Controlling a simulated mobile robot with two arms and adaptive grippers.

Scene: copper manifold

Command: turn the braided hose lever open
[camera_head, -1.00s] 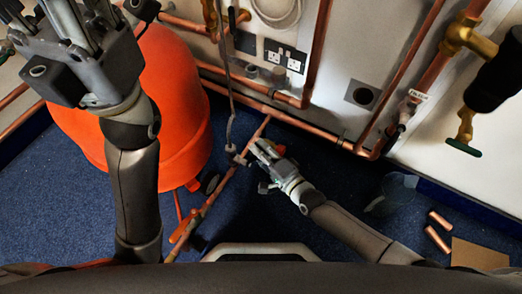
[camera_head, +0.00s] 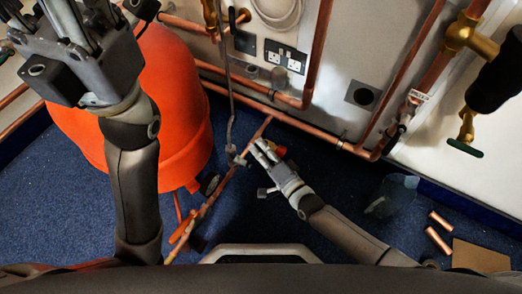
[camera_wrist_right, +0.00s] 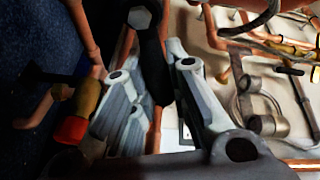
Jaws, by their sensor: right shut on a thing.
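The grey braided hose (camera_head: 230,95) hangs down to a fitting on a copper pipe near the floor. My right gripper (camera_head: 258,148) is beside the hose's lower end and that pipe. In the right wrist view, a dark lever (camera_wrist_right: 155,62) with a hex nut at its top lies between the two grey fingers, and the gripper (camera_wrist_right: 157,85) is shut on it. The lever's own shape is hidden by my fingers in the head view. My left gripper (camera_head: 70,18) is raised at the upper left, its fingertips cut off by the frame.
Copper pipes (camera_head: 320,50) run along the wall by sockets (camera_head: 285,56). A brass valve (camera_head: 466,125) hangs at the right. A clear container (camera_head: 392,195) and short copper pieces (camera_head: 438,240) lie on the blue floor.

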